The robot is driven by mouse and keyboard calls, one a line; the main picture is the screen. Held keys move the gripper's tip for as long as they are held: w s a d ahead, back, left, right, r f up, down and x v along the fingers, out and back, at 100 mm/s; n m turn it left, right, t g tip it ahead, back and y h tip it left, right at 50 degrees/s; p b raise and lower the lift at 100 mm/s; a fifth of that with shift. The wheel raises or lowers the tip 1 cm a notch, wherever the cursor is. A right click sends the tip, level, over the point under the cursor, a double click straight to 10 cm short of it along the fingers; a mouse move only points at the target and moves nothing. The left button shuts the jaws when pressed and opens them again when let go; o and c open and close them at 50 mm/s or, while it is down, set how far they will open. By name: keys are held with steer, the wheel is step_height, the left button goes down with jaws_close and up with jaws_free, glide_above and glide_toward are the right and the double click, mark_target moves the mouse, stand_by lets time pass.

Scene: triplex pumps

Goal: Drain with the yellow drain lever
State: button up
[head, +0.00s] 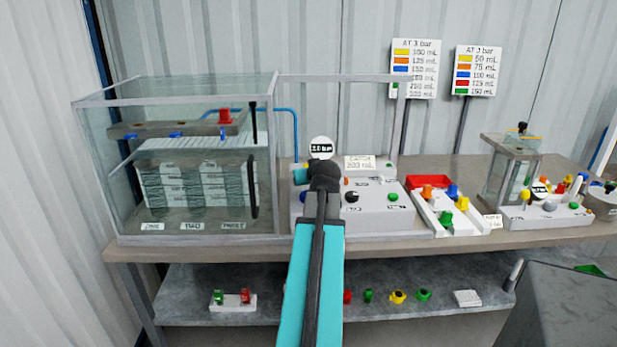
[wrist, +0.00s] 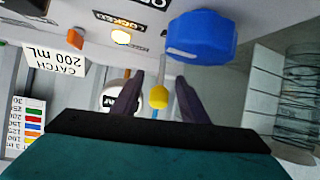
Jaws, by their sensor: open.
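In the wrist view, which looks upside down, a small yellow lever tip (wrist: 158,97) lies between the two dark fingers of my gripper (wrist: 160,80). The fingers are apart, one on each side of it, with visible gaps. I take it for the yellow drain lever. Its stem is only partly visible. In the head view my gripper (head: 300,176) is at the left end of the grey-white pump panel (head: 378,217), just below the round gauge (head: 320,148). The arm hides the fingertips and most of the lever there.
A large blue knob (wrist: 200,37) is close beside the fingers. A lit lamp (wrist: 121,36) sits by a "LOCKED" label. A glass tank (head: 205,215) stands left of the panel. A tray of coloured parts (head: 445,213) and a second, smaller pump unit (head: 545,213) are to the right.

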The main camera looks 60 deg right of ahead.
steer(key=shift+a+r, duration=0.1)
steer(key=v, duration=0.8)
steer(key=shift+s+a+b, duration=0.1)
steer(key=shift+a+b, duration=0.1)
steer(key=shift+b, duration=0.15)
steer(key=shift+s+b, duration=0.1)
steer(key=shift+b, duration=0.4)
steer(key=b+v, duration=0.2)
steer(key=shift+s+a+b, duration=0.1)
steer(key=shift+b, duration=0.3)
steer(key=shift+b+v, duration=1.25)
steer(key=shift+v, duration=0.2)
steer(key=shift+r, duration=0.1)
